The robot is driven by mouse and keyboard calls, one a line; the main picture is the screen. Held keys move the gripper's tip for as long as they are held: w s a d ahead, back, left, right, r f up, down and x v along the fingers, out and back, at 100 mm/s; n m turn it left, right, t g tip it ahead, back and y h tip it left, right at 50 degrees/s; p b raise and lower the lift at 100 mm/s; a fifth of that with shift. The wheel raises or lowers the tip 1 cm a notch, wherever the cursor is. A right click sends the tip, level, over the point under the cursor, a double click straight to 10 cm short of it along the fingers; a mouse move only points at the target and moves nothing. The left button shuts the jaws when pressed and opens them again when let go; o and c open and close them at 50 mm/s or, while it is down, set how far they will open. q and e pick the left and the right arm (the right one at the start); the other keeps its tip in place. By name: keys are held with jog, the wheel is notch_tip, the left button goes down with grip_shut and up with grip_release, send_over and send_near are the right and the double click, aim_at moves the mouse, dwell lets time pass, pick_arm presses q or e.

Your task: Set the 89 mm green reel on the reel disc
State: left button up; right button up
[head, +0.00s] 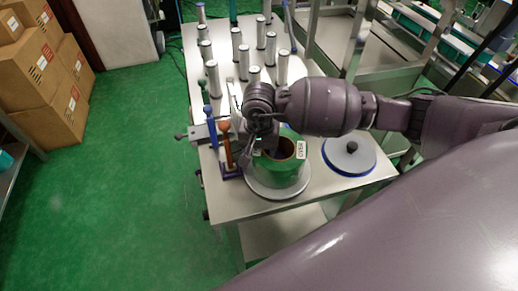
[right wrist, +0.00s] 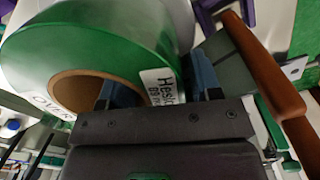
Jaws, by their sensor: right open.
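The green reel (head: 272,175), with a brown cardboard core and a white label, sits flat on a round grey disc (head: 276,194) at the table's near edge. The reel fills the upper left of the right wrist view (right wrist: 110,45). My right gripper (head: 272,145) is at the reel's far side, partly hidden by its own wrist. In the right wrist view its fingers (right wrist: 160,88) are apart, one at the core opening and one outside the reel wall. I cannot tell whether they touch it. My left gripper is not in view.
A grey disc with blue rim and black knob (head: 350,155) lies to the right. An orange-brown handle (head: 227,145) stands close left of the reel. Several pale cylinders (head: 240,55) stand at the back of the table (head: 220,198). Cardboard boxes (head: 35,80) are far left.

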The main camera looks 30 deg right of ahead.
jog(key=shift+r, duration=0.15)
notch_tip(320, 180, up, 12)
dwell(0.4)
dwell(0.4)
jog(key=shift+s, duration=0.1)
